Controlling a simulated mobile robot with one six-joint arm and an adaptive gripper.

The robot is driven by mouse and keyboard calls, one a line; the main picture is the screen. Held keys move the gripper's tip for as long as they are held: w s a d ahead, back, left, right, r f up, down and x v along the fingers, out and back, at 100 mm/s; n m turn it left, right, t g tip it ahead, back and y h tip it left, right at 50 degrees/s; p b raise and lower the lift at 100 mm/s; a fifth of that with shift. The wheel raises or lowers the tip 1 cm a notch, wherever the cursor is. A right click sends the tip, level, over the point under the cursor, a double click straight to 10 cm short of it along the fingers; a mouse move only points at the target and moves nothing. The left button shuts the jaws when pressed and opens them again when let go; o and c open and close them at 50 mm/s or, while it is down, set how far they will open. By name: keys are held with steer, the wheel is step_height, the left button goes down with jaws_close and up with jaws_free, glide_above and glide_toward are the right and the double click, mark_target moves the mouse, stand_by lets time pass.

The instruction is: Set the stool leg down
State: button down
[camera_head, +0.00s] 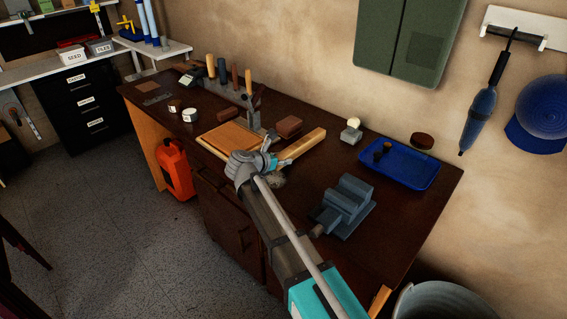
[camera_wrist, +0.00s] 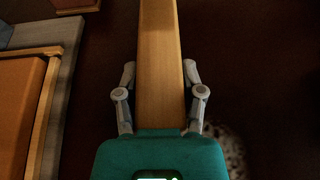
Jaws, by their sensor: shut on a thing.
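The stool leg (camera_head: 304,144) is a pale, straight wooden bar. My gripper (camera_head: 268,160) is shut around its near end, over the dark brown workbench (camera_head: 310,178). The leg points away from my gripper, toward the wall, in the head view. In the wrist view the leg (camera_wrist: 158,45) runs up from between the two grey fingers of my gripper (camera_wrist: 159,82), one finger on each side. I cannot tell whether the leg touches the bench top. The gripped end is partly hidden by my wrist.
A framed orange-brown board (camera_head: 222,142) lies left of the leg, and a brown block (camera_head: 288,125) lies behind it. A grey vise (camera_head: 350,200) and blue tray (camera_head: 425,172) stand to the right. A speckled round thing (camera_wrist: 234,150) is close by my gripper.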

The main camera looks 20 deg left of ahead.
steer(key=shift+f, duration=0.15)
steer(key=shift+c, duration=1)
jaws_free()
steer(key=shift+r, duration=0.2)
steer(key=shift+s+a+r, duration=0.1)
steer(key=shift+s+r, duration=0.05)
steer(key=shift+s, duration=0.1)
steer(key=p+v, duration=0.5)
steer(key=v, duration=0.6)
steer(key=shift+s+a, duration=0.1)
steer(key=shift+s, duration=0.1)
